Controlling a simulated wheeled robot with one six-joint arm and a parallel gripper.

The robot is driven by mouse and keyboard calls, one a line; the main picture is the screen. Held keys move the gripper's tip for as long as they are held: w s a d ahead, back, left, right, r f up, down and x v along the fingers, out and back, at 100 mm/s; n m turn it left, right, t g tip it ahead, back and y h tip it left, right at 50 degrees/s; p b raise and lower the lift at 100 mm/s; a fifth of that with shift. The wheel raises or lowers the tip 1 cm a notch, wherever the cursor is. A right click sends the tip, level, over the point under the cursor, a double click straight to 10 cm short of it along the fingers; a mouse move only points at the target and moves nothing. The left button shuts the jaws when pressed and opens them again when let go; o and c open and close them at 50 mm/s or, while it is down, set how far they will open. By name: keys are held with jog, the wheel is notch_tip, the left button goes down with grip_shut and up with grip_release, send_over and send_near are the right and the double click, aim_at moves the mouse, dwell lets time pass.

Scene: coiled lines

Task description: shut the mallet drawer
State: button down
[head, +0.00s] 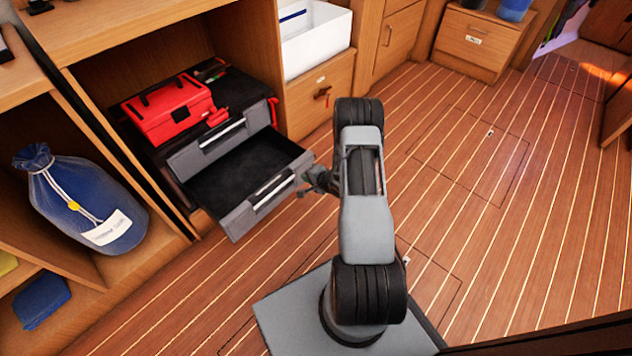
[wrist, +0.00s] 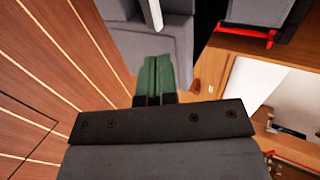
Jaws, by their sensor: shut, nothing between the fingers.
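A grey tool chest with drawers stands in the wooden cabinet. Its lower drawer (head: 245,171) is pulled well out, with a dark, empty-looking interior and a pale handle (head: 273,191) on its front. No mallet or drawer label can be made out. The upper drawer (head: 207,144) sits further in. My gripper (head: 308,184) is at the right end of the open drawer's front. In the wrist view my gripper's green fingers (wrist: 156,76) are together and empty, pointing at the grey drawer front (wrist: 145,42). I cannot tell whether they touch it.
A red toolbox (head: 168,110) sits on top of the chest. A blue bag (head: 85,200) lies in the left compartment. A white bin (head: 312,38) stands on the cabinet to the right of the chest. The plank floor (head: 500,200) to the right is clear.

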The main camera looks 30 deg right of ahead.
aim_at(296, 169)
jog(key=shift+w+a+r+b, duration=0.1)
jog(key=shift+w+a+b, duration=0.2)
jog(key=shift+w, duration=0.6)
jog(key=shift+w+a+b, duration=0.25)
jog(key=shift+w+a, duration=0.05)
jog(key=shift+w, duration=0.6)
